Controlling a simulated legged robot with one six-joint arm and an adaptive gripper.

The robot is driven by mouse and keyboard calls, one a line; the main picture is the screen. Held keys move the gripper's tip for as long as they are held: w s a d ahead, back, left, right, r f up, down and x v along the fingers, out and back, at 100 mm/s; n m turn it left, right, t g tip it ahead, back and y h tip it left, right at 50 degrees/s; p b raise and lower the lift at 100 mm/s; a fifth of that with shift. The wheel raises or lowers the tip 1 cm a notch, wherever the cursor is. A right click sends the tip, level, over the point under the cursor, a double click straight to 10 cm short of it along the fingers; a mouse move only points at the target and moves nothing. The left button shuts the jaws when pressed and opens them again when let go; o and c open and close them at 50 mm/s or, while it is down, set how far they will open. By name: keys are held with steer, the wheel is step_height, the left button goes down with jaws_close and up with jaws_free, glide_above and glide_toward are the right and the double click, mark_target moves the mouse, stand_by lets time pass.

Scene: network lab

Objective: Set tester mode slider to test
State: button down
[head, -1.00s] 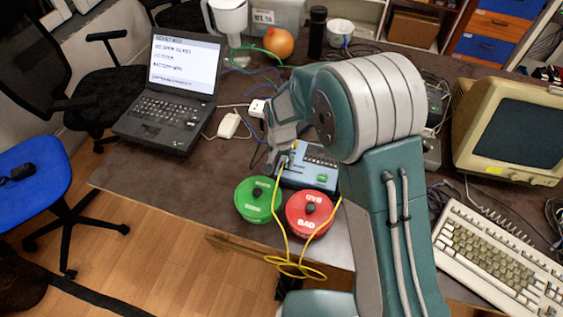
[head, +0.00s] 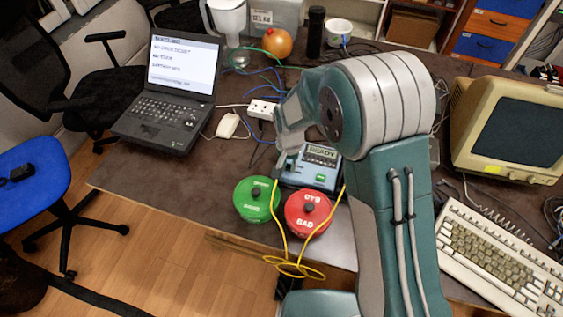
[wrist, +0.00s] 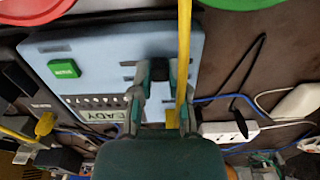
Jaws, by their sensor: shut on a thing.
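The tester is a light blue box (head: 299,178) at the front middle of the table, partly hidden by my arm in the head view. Its display (head: 321,150) reads READY, and a green button (head: 320,177) sits on its face. The tester (wrist: 100,60) also fills the upper middle of the wrist view, upside down. My gripper (wrist: 157,68) is shut on the dark slider knob (wrist: 158,73), with a finger on each side. The gripper's fingertips are hard to make out in the head view. The slider's marked positions are not readable.
A yellow cable (wrist: 185,50) runs right beside the fingers. Green (head: 256,199) and red (head: 308,214) round bins stand at the table's front edge. A laptop (head: 168,90) is at left, a power strip (head: 262,109) behind the tester, and a keyboard (head: 492,255) at right.

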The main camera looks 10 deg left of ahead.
mark_target(289, 165)
steer(key=c, duration=0.6)
jaws_free()
steer(key=shift+d+f, duration=0.1)
steer(key=shift+d, duration=0.05)
step_height(289, 165, up, 12)
steer(key=shift+f, duration=0.1)
